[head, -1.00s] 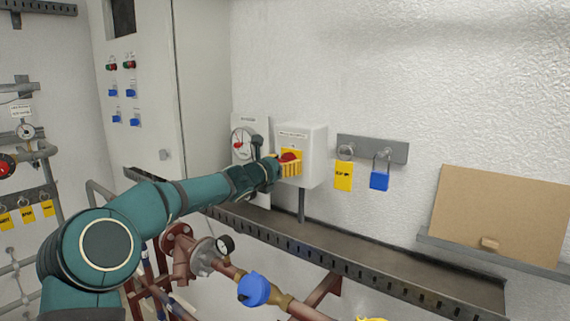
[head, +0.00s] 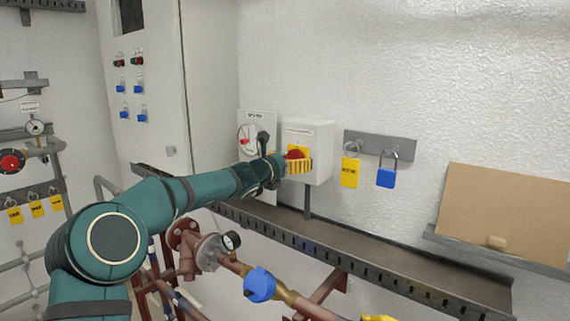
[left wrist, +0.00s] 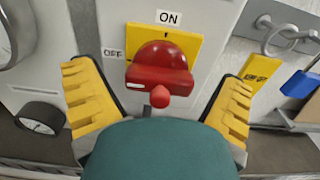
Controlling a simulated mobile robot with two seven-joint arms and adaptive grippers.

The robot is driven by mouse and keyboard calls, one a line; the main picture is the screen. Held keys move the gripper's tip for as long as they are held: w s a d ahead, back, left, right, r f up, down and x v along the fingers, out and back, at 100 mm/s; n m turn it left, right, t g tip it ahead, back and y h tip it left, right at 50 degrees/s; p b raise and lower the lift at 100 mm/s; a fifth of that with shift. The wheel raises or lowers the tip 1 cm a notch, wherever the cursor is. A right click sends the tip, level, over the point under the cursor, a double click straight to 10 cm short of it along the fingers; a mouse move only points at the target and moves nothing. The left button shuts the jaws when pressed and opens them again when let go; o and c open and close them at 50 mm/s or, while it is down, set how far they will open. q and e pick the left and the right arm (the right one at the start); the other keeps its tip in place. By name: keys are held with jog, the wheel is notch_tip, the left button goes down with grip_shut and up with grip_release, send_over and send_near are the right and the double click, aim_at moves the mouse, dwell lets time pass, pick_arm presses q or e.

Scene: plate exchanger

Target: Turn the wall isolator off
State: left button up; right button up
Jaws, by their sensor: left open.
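The wall isolator (head: 308,140) is a white box on the wall with a red knob (head: 294,154) on a yellow plate. In the left wrist view the red knob (left wrist: 160,68) sits on the yellow plate (left wrist: 190,40), with an ON label (left wrist: 168,17) above and an OFF label (left wrist: 113,54) to the left. A white mark shows at the left end of the knob's grip bar. My left gripper (left wrist: 153,76) is open, its yellow fingers either side of the knob with visible gaps. It also shows at the box in the head view (head: 298,165).
A hook rail (head: 380,146) with a yellow tag (head: 350,172) and a blue padlock (head: 386,178) is to the right. A cable tray (head: 370,262) runs below.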

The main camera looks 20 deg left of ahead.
pick_arm(q)
jog(key=v, duration=1.2)
